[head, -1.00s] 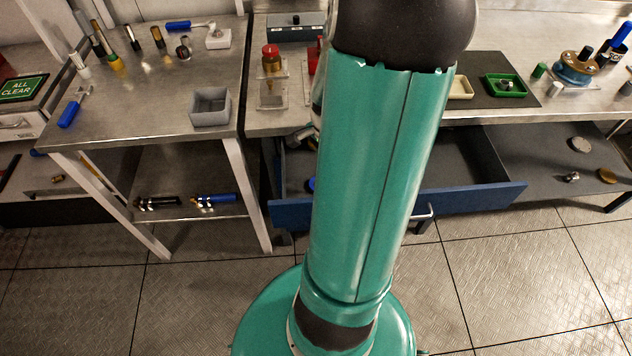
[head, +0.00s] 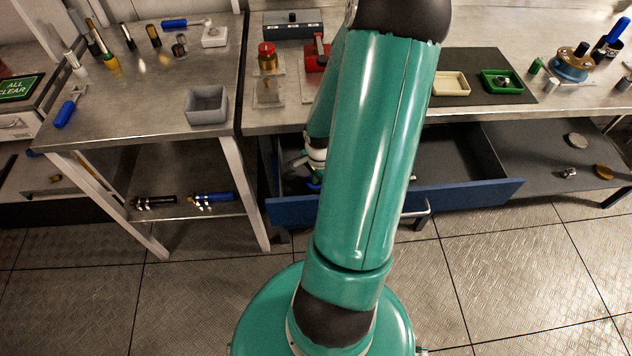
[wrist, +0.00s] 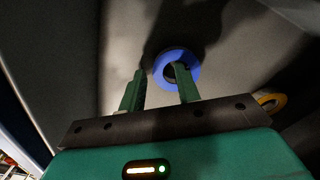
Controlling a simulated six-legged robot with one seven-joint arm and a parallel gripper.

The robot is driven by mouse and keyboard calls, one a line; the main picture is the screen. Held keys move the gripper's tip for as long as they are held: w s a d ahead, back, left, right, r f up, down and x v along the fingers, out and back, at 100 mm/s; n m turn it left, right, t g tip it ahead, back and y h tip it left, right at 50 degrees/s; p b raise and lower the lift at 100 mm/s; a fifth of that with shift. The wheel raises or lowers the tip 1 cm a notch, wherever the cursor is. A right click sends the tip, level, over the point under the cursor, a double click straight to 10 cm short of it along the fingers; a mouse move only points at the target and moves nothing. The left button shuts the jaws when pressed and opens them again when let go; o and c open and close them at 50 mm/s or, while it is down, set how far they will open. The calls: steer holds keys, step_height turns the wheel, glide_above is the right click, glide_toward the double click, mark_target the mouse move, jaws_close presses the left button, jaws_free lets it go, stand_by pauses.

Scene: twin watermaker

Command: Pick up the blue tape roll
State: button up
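The blue tape roll (wrist: 192,58) lies on the grey drawer floor in the wrist view, with a dark hole at its middle. My gripper (wrist: 160,78) is open, with two green fingers apart. In the picture the right finger overlaps the roll's hole and the left finger is just left of its rim. I cannot tell whether the fingertips have reached the roll's height. In the head view my arm reaches into the open blue drawer (head: 460,194), and a bit of the blue roll (head: 314,187) shows below my wrist. My arm hides much of the drawer.
A yellow roll (wrist: 272,101) lies right of the blue one in the wrist view. The drawer walls stand close around my gripper. A grey bin (head: 207,106) stands on the left bench. A red-topped device (head: 267,60) stands on the bench above the drawer.

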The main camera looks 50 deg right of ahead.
steer(key=shift+c, duration=0.4)
jaws_close()
steer(key=shift+r, duration=0.1)
